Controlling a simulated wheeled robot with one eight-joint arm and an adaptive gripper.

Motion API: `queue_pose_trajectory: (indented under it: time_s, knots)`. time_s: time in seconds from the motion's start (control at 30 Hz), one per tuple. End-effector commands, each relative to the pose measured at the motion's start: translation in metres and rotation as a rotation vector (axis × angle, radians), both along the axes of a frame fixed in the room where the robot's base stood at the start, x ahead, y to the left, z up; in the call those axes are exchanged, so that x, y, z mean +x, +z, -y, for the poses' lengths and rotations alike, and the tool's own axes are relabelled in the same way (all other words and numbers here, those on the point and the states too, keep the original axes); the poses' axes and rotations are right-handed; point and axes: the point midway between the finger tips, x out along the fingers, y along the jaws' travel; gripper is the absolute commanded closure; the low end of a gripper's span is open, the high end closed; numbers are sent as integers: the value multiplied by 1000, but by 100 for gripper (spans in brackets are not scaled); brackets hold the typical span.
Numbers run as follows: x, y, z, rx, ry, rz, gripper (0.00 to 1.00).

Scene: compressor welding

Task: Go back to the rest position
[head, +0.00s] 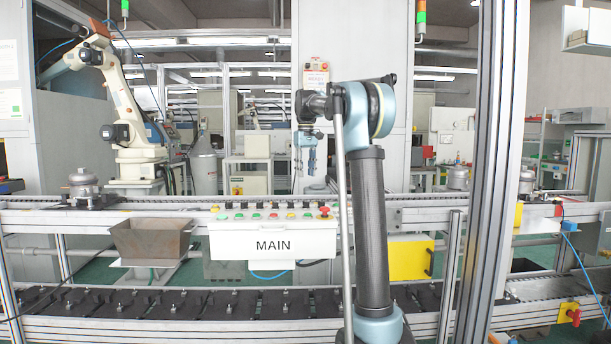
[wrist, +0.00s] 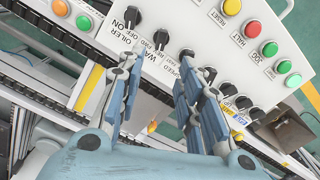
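My gripper (head: 310,155) hangs pointing down in the head view, at the end of my raised arm, in front of the white MAIN control panel (head: 240,241). In the wrist view my gripper (wrist: 162,65) has its two blue-grey fingers apart, with nothing between them. Beyond the fingers the panel (wrist: 205,40) shows tilted, with black selector knobs labelled OILER and SPEED and a row of coloured buttons. The fingers overlap part of the panel in the wrist view; I cannot tell the exact distance, but no contact shows.
A conveyor line (head: 150,215) runs across, with a metal compressor part (head: 84,186) at left. A brown bin (head: 150,240) hangs left of the panel. A yellow box (head: 410,259) and an aluminium post (head: 492,170) stand at right. A white robot arm (head: 125,105) stands behind.

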Motion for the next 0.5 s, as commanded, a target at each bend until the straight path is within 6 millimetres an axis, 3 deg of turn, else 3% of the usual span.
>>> queue_pose_trajectory:
  time_s: [0.33,0.5]
  knots:
    - [-3,0,1,0,-2,1,67]
    - [-27,-4,8,0,-18,9,67]
